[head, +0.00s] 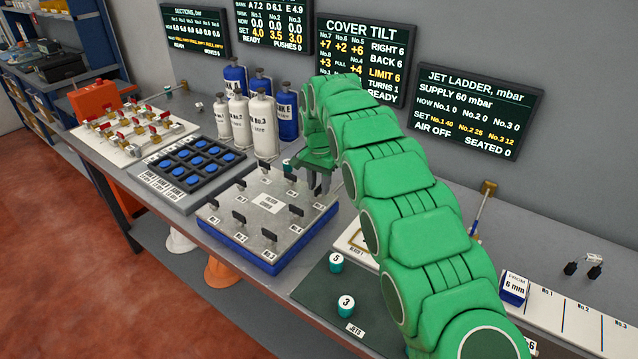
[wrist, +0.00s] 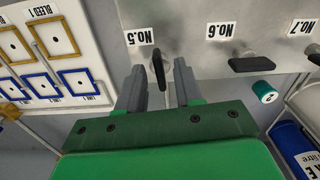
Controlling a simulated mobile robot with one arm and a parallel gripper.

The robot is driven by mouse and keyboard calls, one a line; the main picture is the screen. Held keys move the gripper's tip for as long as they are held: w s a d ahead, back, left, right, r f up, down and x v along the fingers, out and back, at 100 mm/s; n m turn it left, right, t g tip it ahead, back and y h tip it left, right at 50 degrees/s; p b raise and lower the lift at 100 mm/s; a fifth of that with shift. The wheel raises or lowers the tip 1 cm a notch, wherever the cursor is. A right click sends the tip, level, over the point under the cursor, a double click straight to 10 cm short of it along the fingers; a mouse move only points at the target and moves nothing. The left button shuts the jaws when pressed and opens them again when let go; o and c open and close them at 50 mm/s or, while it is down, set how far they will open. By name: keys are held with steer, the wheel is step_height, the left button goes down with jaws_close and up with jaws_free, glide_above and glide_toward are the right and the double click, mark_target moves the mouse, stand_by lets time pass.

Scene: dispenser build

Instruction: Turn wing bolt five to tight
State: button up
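The wing bolt at label No.5 (wrist: 158,68) is a black upright wing on the grey filter cover. In the wrist view it sits in the gap between the two fingers of my gripper (wrist: 159,75), apart from both. My gripper is open. In the head view my gripper (head: 318,188) is over the back right part of the cover (head: 268,204), and the No.5 bolt is hard to make out there. Wing bolts No.6 (wrist: 252,64) and No.7 (wrist: 314,54) also show in the wrist view, their wings turned differently from No.5.
Several bottles (head: 262,125) stand behind the cover. A blue-button panel (head: 190,165) and a valve board (head: 130,132) lie to the left. A green mat (head: 318,292) with small numbered jets is at the front right. A Cover Tilt display (head: 362,55) is on the wall.

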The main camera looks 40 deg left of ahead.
mark_target(319, 186)
steer(key=shift+r, duration=3.85)
